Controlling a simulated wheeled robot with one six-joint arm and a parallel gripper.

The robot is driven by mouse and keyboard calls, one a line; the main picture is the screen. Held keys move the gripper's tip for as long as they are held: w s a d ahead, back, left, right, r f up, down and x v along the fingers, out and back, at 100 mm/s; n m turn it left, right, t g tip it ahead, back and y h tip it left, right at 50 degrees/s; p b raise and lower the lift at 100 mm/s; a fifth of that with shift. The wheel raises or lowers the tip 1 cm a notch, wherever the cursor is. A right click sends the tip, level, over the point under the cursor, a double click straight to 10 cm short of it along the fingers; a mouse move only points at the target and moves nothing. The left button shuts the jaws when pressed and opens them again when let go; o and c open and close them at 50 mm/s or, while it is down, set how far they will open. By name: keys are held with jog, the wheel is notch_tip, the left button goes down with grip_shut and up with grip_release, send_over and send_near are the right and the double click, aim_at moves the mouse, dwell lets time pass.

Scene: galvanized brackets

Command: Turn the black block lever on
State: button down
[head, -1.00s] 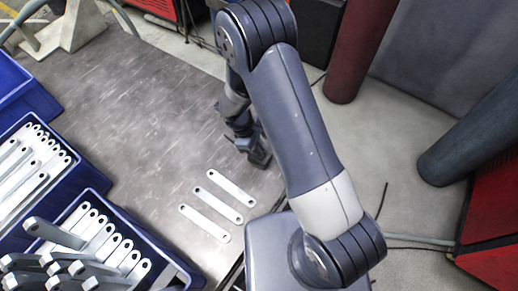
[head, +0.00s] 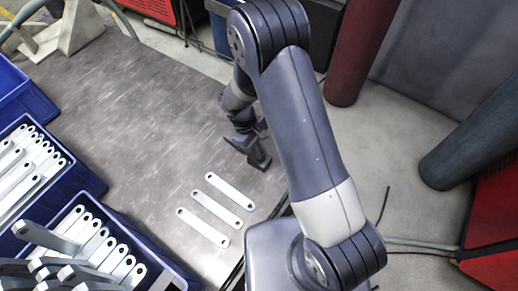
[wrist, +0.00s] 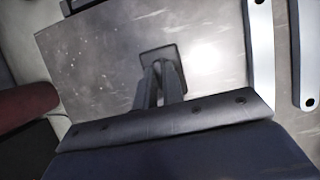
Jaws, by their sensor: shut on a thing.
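A small dark block (head: 262,162), which looks like the black block lever, stands on the grey metal tabletop near its right edge in the head view. In the wrist view its dark square end (wrist: 160,53) shows just beyond my fingers. My gripper (head: 250,148) is low over the table at the block, and its two fingers (wrist: 160,72) are close together on it in the wrist view. The fingers hide part of the block, and I cannot tell the lever's position.
Several pale flat brackets (head: 216,213) lie on the tabletop (head: 150,110) in front of my gripper. Blue bins (head: 88,182) of brackets stand at the left. The table's middle is clear. A dark red cylinder (head: 355,60) stands beyond the table.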

jog(key=c, duration=1.5)
grip_release()
jog(key=b+v, duration=0.1)
jog(key=v, duration=1)
jog(key=p+x, duration=0.1)
jog(key=x, duration=1)
